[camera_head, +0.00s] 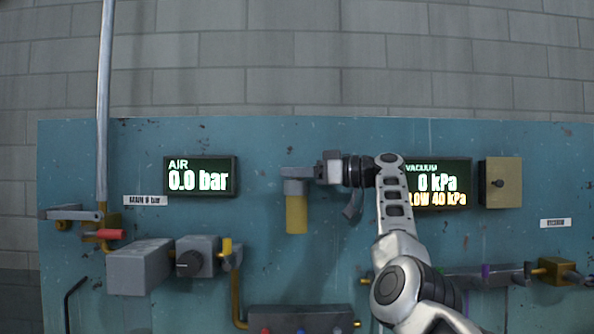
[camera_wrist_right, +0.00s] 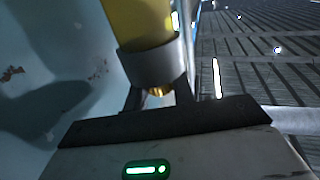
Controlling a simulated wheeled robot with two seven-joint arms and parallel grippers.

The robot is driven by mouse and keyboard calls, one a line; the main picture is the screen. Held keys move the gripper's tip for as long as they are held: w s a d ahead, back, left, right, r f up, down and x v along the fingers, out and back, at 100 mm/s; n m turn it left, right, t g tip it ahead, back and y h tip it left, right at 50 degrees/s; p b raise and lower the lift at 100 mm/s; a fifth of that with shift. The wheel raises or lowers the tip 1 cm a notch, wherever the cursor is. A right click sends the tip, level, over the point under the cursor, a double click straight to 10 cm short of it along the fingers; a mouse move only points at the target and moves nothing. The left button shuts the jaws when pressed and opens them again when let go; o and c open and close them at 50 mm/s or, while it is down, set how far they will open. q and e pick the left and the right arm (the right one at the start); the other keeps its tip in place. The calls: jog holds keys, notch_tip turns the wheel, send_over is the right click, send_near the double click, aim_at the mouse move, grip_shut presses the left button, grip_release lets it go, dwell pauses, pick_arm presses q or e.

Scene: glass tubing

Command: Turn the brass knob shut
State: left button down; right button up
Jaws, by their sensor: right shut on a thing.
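The brass knob (camera_wrist_right: 160,91) shows as a small golden end beside a grey collar (camera_wrist_right: 152,65) in the right wrist view, partly hidden between the fingers. The collar joins a yellow cylinder (camera_wrist_right: 140,20). In the head view the same yellow cylinder (camera_head: 296,213) hangs below its grey top (camera_head: 294,174) on the panel; I cannot make out the knob there. My right gripper (camera_head: 320,168) reaches in from the right at that grey top. Its dark fingers (camera_wrist_right: 160,100) are shut on the knob. My left gripper is not in view.
The blue panel (camera_head: 300,135) carries an AIR display (camera_head: 200,177) reading 0.0 bar and a VACUUM display (camera_head: 437,184) reading 0 kPa, LOW 40 kPa. A tan box (camera_head: 501,183) sits right.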

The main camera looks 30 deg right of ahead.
jog(key=shift+d+r+n+g+y, duration=0.1)
jog(key=shift+r+n+g+y, duration=0.2)
jog(key=shift+n+y, duration=0.15)
jog(key=shift+f+y, duration=0.1)
jog(key=shift+y, duration=0.25)
jog(key=o, duration=1)
jog(key=shift+f+g, duration=0.15)
jog(key=shift+g, duration=0.15)
jog(key=shift+c, duration=0.2)
jog(key=shift+s+d, duration=0.15)
jog(key=shift+s, duration=0.05)
jog(key=v, duration=1.5)
jog(key=shift+s, duration=0.25)
jog(key=shift+d, duration=0.1)
